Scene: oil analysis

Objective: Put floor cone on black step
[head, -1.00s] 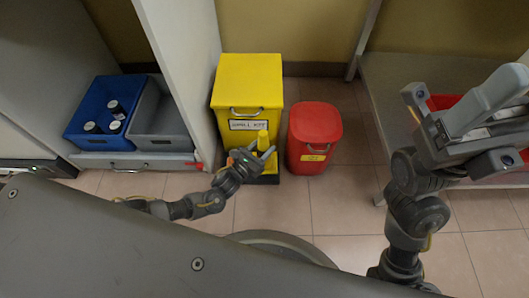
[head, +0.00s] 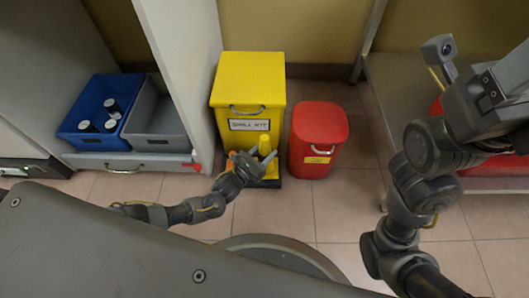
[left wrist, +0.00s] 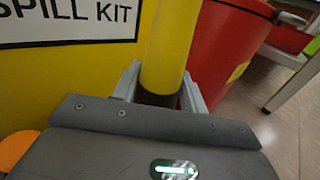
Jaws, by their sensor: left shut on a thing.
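The floor cone (head: 265,145) is yellow and stands upright in front of the yellow spill kit bin. My left gripper (head: 262,158) is shut on it. In the left wrist view the cone (left wrist: 168,50) rises as a yellow column between my two grey fingers (left wrist: 158,92); its base is hidden. The black step (head: 272,183) is a low dark slab at the foot of the yellow bin, mostly hidden by the cone and my gripper. I cannot tell whether the cone touches it. My right gripper (head: 490,75) is at the upper right, partly cut off by the frame edge.
The yellow spill kit bin (head: 248,90) stands right behind the cone. A red lidded bin (head: 318,135) is close on the right. A blue crate (head: 75,125) with several dark bottles and a grey crate (head: 150,125) are at left. Tiled floor (head: 285,215) in front is open.

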